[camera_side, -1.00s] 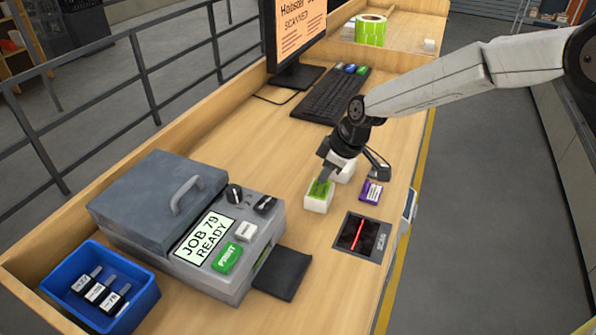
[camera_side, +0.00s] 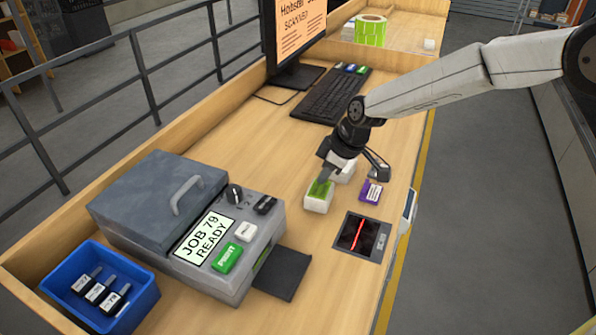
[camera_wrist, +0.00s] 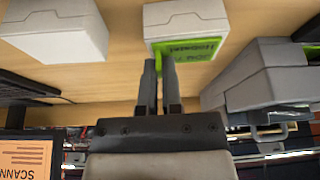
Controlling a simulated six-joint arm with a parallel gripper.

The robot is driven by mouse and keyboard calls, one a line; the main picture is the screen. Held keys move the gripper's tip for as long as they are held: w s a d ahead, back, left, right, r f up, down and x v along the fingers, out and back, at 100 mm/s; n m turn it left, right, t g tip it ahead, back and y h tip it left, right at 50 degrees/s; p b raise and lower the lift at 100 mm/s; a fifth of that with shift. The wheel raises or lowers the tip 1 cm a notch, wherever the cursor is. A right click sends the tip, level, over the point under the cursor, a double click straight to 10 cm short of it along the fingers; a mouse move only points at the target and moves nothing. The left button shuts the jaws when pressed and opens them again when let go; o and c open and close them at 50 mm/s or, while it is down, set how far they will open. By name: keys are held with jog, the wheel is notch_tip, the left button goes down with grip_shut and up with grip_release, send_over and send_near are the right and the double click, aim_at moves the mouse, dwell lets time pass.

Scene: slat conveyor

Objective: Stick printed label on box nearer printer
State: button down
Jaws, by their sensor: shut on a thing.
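The green printed label (camera_wrist: 190,50) lies against the top of a white box, with dark print showing in the wrist view. That box (camera_side: 319,205) is the one nearer the printer (camera_side: 205,235). My gripper (camera_wrist: 160,68) is shut on the label's edge, with its fingertips at the box top. In the side view my gripper (camera_side: 322,182) points down over this box and partly covers the label. I cannot tell if the label lies fully flat. A second white box (camera_side: 345,173) stands just behind, partly hidden by my gripper. It also shows at the left in the wrist view (camera_wrist: 58,30).
The printer's dark output tray (camera_side: 282,274) juts toward the boxes. A scan plate (camera_side: 361,237) with a red line and a purple packet (camera_side: 371,191) lie to the right. A keyboard (camera_side: 331,95), monitor (camera_side: 293,38) and blue bin (camera_side: 103,290) stand around. Bare wood lies left of the boxes.

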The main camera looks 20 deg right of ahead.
jog(key=shift+s+f, duration=0.1)
jog(key=shift+f, duration=0.1)
jog(key=shift+c, duration=2)
grip_release()
jog(key=shift+r, duration=0.15)
jog(key=shift+r, duration=3.5)
